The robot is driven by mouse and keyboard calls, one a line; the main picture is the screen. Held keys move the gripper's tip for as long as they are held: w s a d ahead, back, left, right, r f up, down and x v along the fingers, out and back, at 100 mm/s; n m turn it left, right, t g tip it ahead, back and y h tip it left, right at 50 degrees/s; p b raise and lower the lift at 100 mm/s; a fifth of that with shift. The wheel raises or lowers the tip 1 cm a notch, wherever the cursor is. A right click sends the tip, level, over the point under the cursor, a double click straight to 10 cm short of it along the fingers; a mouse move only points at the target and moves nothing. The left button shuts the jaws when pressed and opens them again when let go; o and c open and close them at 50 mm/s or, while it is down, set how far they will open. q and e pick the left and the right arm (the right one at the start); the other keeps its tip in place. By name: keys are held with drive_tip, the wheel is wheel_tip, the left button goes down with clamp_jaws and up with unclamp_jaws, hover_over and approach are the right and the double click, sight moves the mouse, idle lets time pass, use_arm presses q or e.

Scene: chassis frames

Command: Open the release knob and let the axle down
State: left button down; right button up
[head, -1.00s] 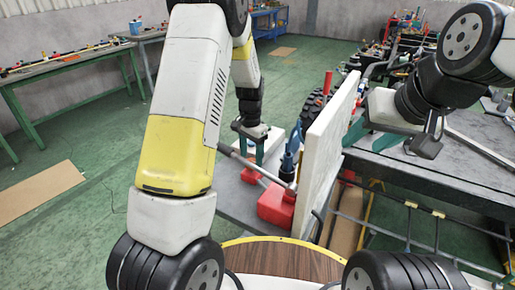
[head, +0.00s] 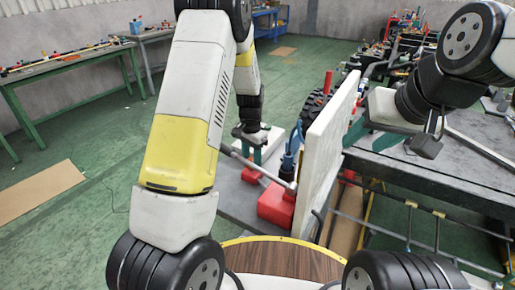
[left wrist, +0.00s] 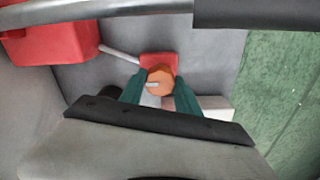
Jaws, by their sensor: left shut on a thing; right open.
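The orange release knob (left wrist: 160,79) shows in the left wrist view, with a pale bar mark on its face. The green fingers of my left gripper (left wrist: 161,88) are shut on it from both sides. In the head view my left gripper (head: 257,148) points down beside the red jack (head: 276,204), whose body also shows at the upper left of the wrist view (left wrist: 48,40). My right gripper (head: 357,130) is open and empty, beside the white upright panel. The knob is hard to make out in the head view. I cannot pick out the axle; the panel hides much behind it.
A grey bar (head: 258,167) slants above the jack. The white panel (head: 327,140) stands right of it, with black tyres (head: 313,103) behind. A dark workbench (head: 440,180) fills the right. Green floor (head: 85,150) is open to the left.

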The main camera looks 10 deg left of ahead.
sight(252, 160)
use_arm(q)
drive_tip(key=shift+n, duration=0.3)
drive_tip(key=n, duration=1.1)
idle(0.4)
drive_tip(key=c, duration=0.9)
unclamp_jaws()
drive_tip(key=shift+r, duration=3.95)
